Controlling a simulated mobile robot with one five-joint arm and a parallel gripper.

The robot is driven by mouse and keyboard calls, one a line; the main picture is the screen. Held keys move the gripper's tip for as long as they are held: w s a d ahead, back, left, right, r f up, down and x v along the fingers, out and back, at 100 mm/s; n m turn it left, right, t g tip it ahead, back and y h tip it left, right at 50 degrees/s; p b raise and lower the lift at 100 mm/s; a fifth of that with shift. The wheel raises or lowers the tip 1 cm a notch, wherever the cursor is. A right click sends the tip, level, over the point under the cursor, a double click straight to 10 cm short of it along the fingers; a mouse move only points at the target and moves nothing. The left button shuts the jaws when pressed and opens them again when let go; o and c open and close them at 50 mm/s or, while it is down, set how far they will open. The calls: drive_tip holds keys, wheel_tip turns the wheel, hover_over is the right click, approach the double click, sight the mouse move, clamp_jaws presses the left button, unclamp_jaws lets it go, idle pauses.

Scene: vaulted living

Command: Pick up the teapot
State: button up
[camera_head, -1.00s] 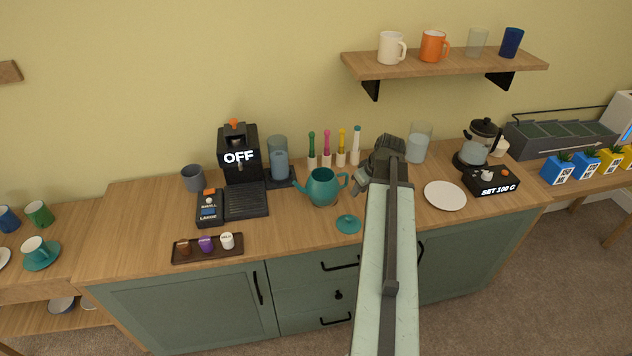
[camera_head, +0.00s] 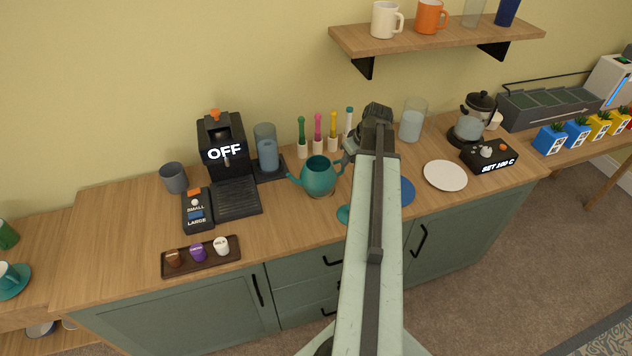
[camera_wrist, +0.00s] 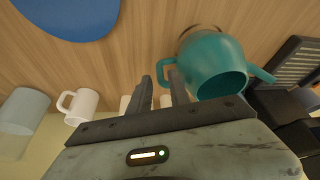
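The teal teapot (camera_head: 319,177) stands upright and lidless on the wooden counter, spout to the left and handle to the right. It also shows in the wrist view (camera_wrist: 212,60), its open mouth facing the camera. My gripper (camera_head: 350,150) is just right of the handle in the head view. In the wrist view its two fingers (camera_wrist: 162,80) are apart, with the teapot handle (camera_wrist: 164,66) at the fingertips. I cannot tell whether they touch it. The teal lid (camera_head: 343,214) lies on the counter in front, partly hidden by my arm.
A blue disc (camera_head: 407,191) and a white plate (camera_head: 445,176) lie right of my arm. Behind the teapot stand several colored-handled tools (camera_head: 318,135). A black coffee machine (camera_head: 222,147) is to the left. A mug shelf (camera_head: 440,42) hangs above.

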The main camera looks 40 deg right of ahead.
sight(343, 171)
drive_tip(key=b+x, duration=0.2)
drive_tip(key=x, duration=0.1)
drive_tip(key=shift+w+f, duration=0.15)
drive_tip(key=shift+f, duration=0.2)
drive_tip(key=b+x, duration=0.5)
drive_tip(key=shift+f, duration=0.2)
drive_tip(key=shift+r, duration=0.15)
clamp_jaws()
idle(0.7)
